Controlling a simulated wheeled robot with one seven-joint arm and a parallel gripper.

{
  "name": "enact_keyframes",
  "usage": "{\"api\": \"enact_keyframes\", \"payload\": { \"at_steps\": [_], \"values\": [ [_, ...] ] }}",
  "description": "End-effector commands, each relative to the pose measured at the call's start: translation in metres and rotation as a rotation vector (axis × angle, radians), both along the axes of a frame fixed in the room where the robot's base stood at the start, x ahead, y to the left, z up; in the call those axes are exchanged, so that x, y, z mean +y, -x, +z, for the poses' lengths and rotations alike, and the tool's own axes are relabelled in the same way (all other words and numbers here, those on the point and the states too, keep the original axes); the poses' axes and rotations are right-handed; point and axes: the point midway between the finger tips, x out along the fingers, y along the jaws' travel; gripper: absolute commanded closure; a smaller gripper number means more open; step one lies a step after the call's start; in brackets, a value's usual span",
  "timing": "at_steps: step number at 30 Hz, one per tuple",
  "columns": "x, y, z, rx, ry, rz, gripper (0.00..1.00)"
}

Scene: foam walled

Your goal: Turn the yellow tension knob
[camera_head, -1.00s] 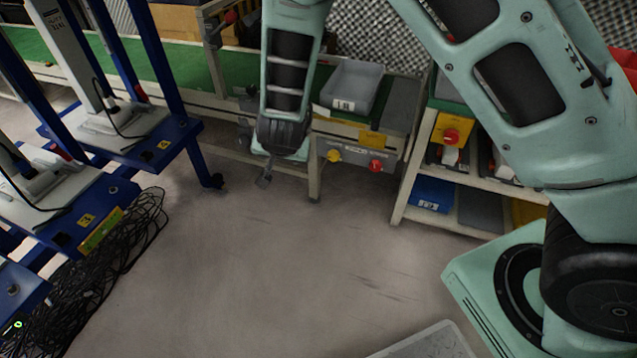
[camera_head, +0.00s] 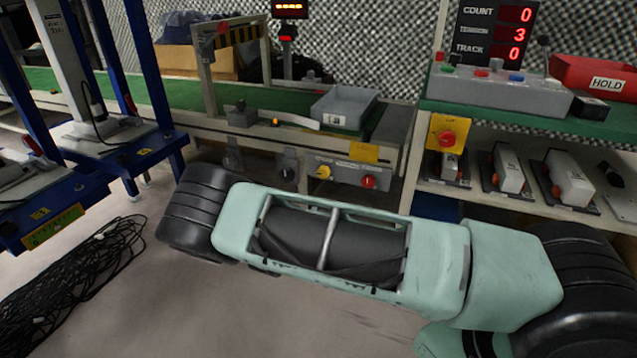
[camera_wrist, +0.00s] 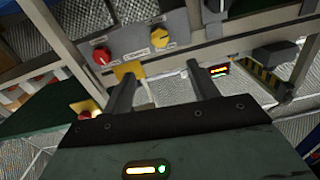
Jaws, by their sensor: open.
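The yellow knob (camera_head: 323,172) is on the grey panel (camera_head: 346,174) at the front of the conveyor bench, in the head view. A red knob (camera_head: 369,181) is to its right. In the wrist view, the picture is turned over: the yellow knob (camera_wrist: 160,37) is above the gap between my fingers, with the red knob (camera_wrist: 102,56) to its left. My gripper (camera_wrist: 160,68) is open with nothing between its fingers. The knob appears beyond the fingertips and apart from them. I cannot make out my gripper in the head view.
A grey bin (camera_head: 344,107) sits on the bench above the panel. A yellow box with a red button (camera_head: 447,138) is on the shelf unit at right. Blue-framed stands (camera_head: 110,150) and tangled black cables (camera_head: 75,270) are at left. Some floor is clear.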

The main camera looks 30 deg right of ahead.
Motion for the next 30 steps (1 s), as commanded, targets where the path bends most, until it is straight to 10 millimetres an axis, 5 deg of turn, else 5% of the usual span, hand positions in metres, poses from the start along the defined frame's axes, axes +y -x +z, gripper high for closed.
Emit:
{"api": "enact_keyframes", "payload": {
  "at_steps": [18, 30],
  "values": [
    [-0.096, -0.079, -0.004, 0.001, -0.001, 0.0, 0.41],
    [-0.12, -0.1, -0.001, 0.003, -0.002, 0.002, 0.41]
  ]
}}
